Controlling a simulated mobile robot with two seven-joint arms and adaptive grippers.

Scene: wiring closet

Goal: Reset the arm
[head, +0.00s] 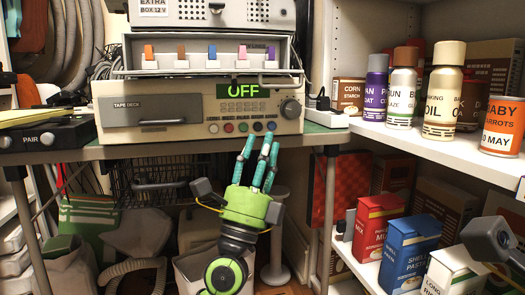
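My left gripper (259,142) is in the middle of the head view, with a green palm and teal fingers pointing up. Its fingers are spread apart with nothing between them. The fingertips are in front of the lower face of the tape deck (155,108), just below its row of coloured buttons; I cannot tell whether they touch it.
The deck stands on a desk (180,150) whose front edge is close behind the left gripper. A white shelf (440,150) at right holds several bottles and cans, with boxes (405,250) below. A wire basket (150,185) and bags are under the desk.

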